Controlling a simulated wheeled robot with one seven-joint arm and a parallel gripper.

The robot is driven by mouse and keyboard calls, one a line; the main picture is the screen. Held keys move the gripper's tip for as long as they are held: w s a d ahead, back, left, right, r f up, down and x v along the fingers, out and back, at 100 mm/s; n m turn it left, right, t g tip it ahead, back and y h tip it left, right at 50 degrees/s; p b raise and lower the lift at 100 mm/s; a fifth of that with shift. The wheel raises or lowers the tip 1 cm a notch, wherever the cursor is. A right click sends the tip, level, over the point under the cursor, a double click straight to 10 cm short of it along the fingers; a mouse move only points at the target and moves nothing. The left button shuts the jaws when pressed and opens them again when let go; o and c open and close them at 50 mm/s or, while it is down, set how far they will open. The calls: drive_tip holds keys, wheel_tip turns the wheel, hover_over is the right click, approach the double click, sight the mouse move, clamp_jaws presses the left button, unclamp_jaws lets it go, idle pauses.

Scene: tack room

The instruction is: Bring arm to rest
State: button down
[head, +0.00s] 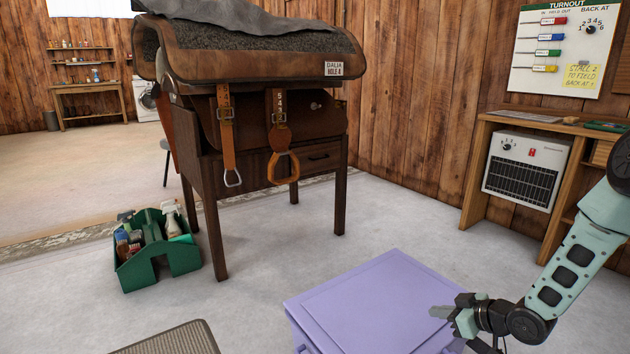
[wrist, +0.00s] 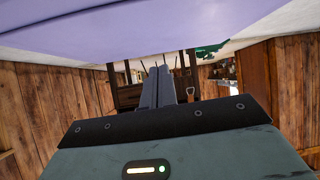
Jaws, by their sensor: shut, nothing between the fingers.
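My gripper (head: 447,322) is in the lower right of the head view, at the end of my pale green arm. It appears at or just above the right part of a purple box (head: 365,290). Its fingers (wrist: 165,88) are together and empty in the wrist view. The wrist view looks upside down, with the purple surface (wrist: 150,30) across its top. I cannot tell whether the gripper touches the box.
A saddle (head: 250,50) rests on a dark wooden stand (head: 340,190). A green caddy (head: 160,262) with bottles stands on the floor at left. A wooden desk (head: 478,165) with a heater (head: 525,170) is at right. A grey-brown mat (head: 175,340) is at the bottom. Floor between is clear.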

drive_tip(key=s+a+r+g+h, duration=0.4)
drive_tip(key=s+a+r, duration=0.5)
drive_tip(key=a+r, duration=0.4)
drive_tip(key=s+a+r+g+h+p, duration=0.15)
drive_tip(key=s+r, duration=0.25)
drive_tip(key=s, duration=0.5)
drive_tip(key=s+a+r+g, duration=0.15)
drive_tip(key=s+r, duration=0.25)
drive_tip(key=s, duration=0.5)
drive_tip(key=s+a+r+g+h+p, duration=0.15)
drive_tip(key=s+r, duration=0.25)
drive_tip(key=s, duration=0.5)
wheel_tip(320, 180, up, 36)
drive_tip(key=p, duration=3.6)
drive_tip(key=shift+w+d+r+g, duration=0.15)
drive_tip(key=shift+w+d+g, duration=0.1)
drive_tip(key=shift+g, duration=0.1)
